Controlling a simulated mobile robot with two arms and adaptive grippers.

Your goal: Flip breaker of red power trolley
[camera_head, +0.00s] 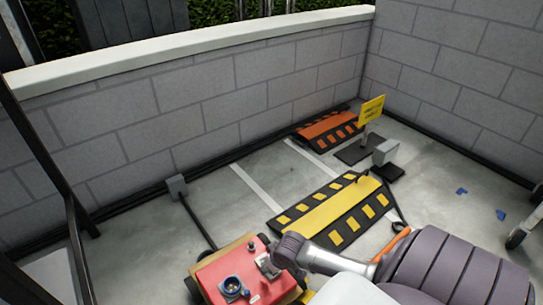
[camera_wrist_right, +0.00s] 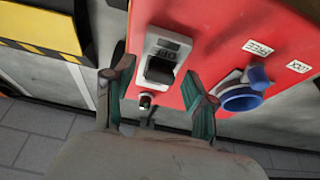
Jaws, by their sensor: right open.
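The red power trolley (camera_head: 222,272) stands at the bottom of the head view, its red panel (camera_wrist_right: 212,50) filling the upper part of the right wrist view. The breaker (camera_wrist_right: 162,62) on that panel has a light grey frame and a black switch with an OFF marking; I cannot tell its position for sure. My right gripper (camera_wrist_right: 161,96) is open, its two fingers on either side below the breaker, with nothing between them. Whether they touch the panel is unclear. In the head view my right arm reaches in from the right over the trolley. My left gripper is not in view.
A blue socket (camera_wrist_right: 243,92) sits right of the breaker, and a small metal knob (camera_wrist_right: 147,100) is just below it. A yellow-black ramp (camera_head: 335,208) and an orange ramp (camera_head: 328,131) lie on the floor. A grey block wall (camera_head: 200,105) stands behind.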

